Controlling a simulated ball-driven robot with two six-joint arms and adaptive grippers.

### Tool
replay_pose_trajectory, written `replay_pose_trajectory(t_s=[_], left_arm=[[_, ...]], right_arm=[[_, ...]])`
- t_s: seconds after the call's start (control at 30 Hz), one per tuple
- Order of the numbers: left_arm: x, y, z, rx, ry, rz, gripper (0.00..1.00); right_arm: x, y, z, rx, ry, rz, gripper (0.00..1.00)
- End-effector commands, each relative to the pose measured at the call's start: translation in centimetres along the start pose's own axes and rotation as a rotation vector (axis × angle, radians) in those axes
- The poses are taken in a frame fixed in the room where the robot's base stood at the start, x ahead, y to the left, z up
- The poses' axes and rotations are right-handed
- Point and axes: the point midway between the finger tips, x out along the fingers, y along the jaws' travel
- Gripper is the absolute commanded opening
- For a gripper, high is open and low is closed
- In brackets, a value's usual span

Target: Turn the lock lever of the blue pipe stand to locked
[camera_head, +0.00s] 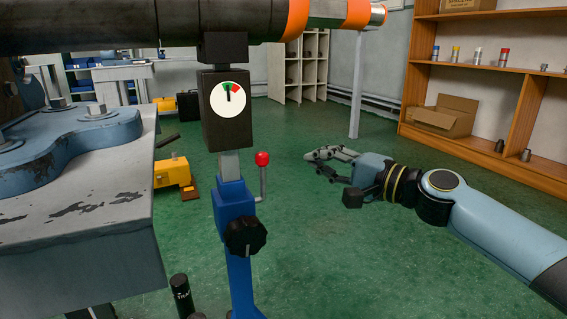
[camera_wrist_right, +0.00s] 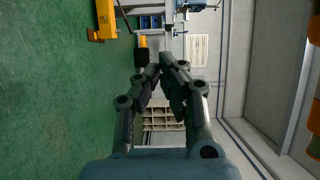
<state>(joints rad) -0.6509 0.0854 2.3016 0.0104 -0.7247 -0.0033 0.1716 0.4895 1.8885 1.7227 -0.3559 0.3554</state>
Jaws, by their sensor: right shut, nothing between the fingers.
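The blue pipe stand (camera_head: 236,215) stands left of centre in the head view, under a dark pipe (camera_head: 130,22). Its lock lever (camera_head: 262,176) is a grey rod with a red knob (camera_head: 262,158) on top, pointing up on the stand's right side. A round dial (camera_head: 229,95) on a black box and a black hand knob (camera_head: 245,236) are on the same stand. My right gripper (camera_head: 330,160) is to the right of the lever, apart from it, shut and empty. It also shows in the right wrist view (camera_wrist_right: 168,68). My left gripper is not in view.
A grey-blue worktable (camera_head: 90,240) with a worn blue clamp (camera_head: 60,145) stands at the left. A black cylinder (camera_head: 182,296) is at the lower left. A wooden shelf (camera_head: 480,85) is at the back right. The green floor between stand and shelf is mostly clear.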

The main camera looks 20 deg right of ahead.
Motion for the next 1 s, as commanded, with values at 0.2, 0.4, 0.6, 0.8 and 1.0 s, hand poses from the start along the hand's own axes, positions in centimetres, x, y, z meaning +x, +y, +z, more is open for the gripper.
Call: replay_pose_trajectory(t_s=[0.2,0.4,0.6,0.8,1.0], left_arm=[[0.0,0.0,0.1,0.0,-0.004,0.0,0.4],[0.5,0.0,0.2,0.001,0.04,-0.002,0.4],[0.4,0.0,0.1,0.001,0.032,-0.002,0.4],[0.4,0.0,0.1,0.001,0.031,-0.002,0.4],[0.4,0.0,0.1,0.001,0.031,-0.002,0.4]], right_arm=[[4.8,-0.1,0.0,0.003,0.002,-0.005,0.0],[7.8,0.2,0.8,0.005,-0.001,0.003,0.0],[6.8,0.1,3.1,0.001,0.0,0.001,0.0],[6.5,0.1,3.8,0.001,0.001,0.002,0.0],[6.5,0.1,3.8,0.001,0.001,0.002,0.0]])
